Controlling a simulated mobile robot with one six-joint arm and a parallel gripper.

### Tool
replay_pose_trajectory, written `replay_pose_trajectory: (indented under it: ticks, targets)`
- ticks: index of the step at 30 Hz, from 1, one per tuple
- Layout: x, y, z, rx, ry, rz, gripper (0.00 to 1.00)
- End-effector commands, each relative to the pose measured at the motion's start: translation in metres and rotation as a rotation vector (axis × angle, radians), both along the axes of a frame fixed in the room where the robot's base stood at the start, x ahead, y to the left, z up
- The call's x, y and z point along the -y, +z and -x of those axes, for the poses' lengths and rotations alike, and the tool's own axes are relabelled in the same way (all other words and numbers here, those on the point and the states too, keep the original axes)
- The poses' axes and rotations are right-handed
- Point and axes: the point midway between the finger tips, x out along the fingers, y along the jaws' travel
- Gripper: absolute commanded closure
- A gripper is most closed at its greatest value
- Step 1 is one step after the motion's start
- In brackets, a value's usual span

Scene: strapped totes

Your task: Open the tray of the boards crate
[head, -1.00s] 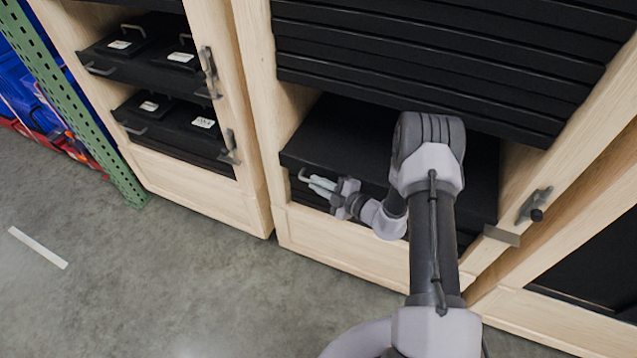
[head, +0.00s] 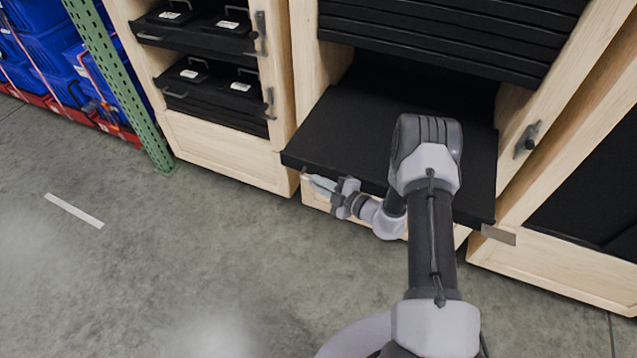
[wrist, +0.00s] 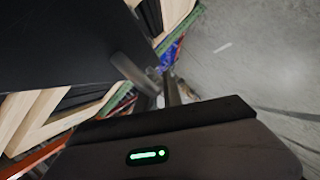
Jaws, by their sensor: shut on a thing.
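The black tray (head: 345,125) of the middle wooden crate (head: 316,70) sticks well out of the crate's front in the head view. My gripper (head: 318,184) is at the left part of the tray's front edge. It is shut on the tray's handle (wrist: 130,72), which shows as a grey bar in the wrist view. The tray's dark surface (wrist: 60,40) fills the upper left of the wrist view. My arm hides the right part of the tray, and the handle is mostly hidden in the head view.
A stack of black boards (head: 440,35) fills the crate above the tray. To the left stands a wooden crate with labelled black cases (head: 192,75), then a green post (head: 115,80) and blue totes (head: 35,55). A grey latch (head: 527,138) sits on the right post. The concrete floor in front is clear.

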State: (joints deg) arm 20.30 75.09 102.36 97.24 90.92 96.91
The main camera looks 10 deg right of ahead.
Motion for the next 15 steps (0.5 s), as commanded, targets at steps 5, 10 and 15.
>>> replay_pose_trajectory:
  ticks: [5, 10, 15]
  targets:
    - [0.0004, 0.0003, -0.0002, 0.001, -0.001, 0.0, 1.0]
    - [0.0004, 0.0003, -0.0003, 0.001, -0.001, 0.0, 0.85]
    - [0.0003, 0.0003, -0.0003, 0.001, -0.001, 0.0, 0.68]
